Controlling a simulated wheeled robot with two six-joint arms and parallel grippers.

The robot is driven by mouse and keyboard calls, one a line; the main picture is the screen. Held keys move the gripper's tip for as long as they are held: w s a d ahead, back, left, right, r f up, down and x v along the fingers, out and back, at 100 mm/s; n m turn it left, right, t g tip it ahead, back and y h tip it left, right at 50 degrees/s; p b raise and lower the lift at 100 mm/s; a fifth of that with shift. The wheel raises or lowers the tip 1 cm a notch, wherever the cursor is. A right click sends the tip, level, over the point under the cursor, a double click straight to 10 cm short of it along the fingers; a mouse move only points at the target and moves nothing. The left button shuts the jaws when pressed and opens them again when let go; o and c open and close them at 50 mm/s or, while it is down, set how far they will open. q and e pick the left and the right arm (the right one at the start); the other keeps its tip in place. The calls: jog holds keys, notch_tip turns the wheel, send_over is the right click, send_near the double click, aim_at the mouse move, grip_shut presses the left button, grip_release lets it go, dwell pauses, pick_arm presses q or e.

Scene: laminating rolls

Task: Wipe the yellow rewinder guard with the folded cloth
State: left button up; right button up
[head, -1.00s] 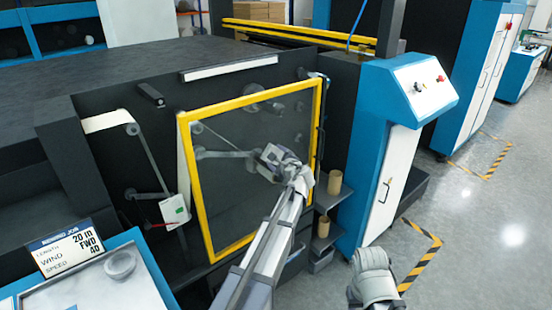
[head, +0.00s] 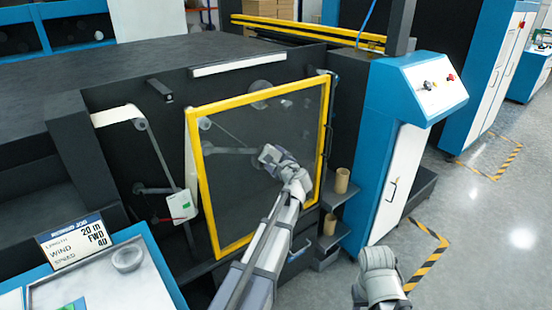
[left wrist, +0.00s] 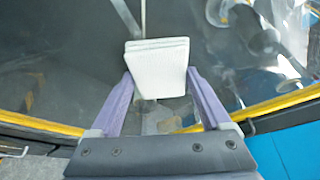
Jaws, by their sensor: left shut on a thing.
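The rewinder guard (head: 198,190) is a dark, see-through panel in a yellow frame on the machine front. Its lower yellow bar also shows in the left wrist view (left wrist: 272,105). My left gripper (head: 268,154) is in front of the panel, right of its middle, inside the frame. In the left wrist view, the gripper (left wrist: 160,72) is shut on the folded cloth (left wrist: 158,62), a white layered pad between the purple fingers. The cloth lies over the panel in that view; I cannot tell whether it touches. Of my right arm only a grey part shows at lower right.
A blue and white control cabinet (head: 395,175) stands right of the guard. Shelves with cardboard cores (head: 342,180) sit between them. A display sign (head: 72,243) and blue-edged console are at lower left. The grey floor (head: 480,230) at right is open.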

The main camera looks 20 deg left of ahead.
aim_at(255, 157)
pick_arm(q)
jog(key=shift+s+a, duration=0.45)
jog(key=shift+s, duration=0.25)
jog(key=shift+s+a, duration=0.4)
jog(key=shift+s, duration=0.3)
jog(key=shift+s, duration=0.15)
jog(key=shift+s+a, duration=0.5)
jog(key=shift+s, duration=0.2)
jog(key=shift+s+a, duration=0.45)
jog(key=shift+s, duration=0.25)
jog(key=shift+r, duration=0.1)
notch_tip(255, 157, up, 2)
jog(key=shift+p, duration=1.1)
jog(key=shift+d, duration=0.1)
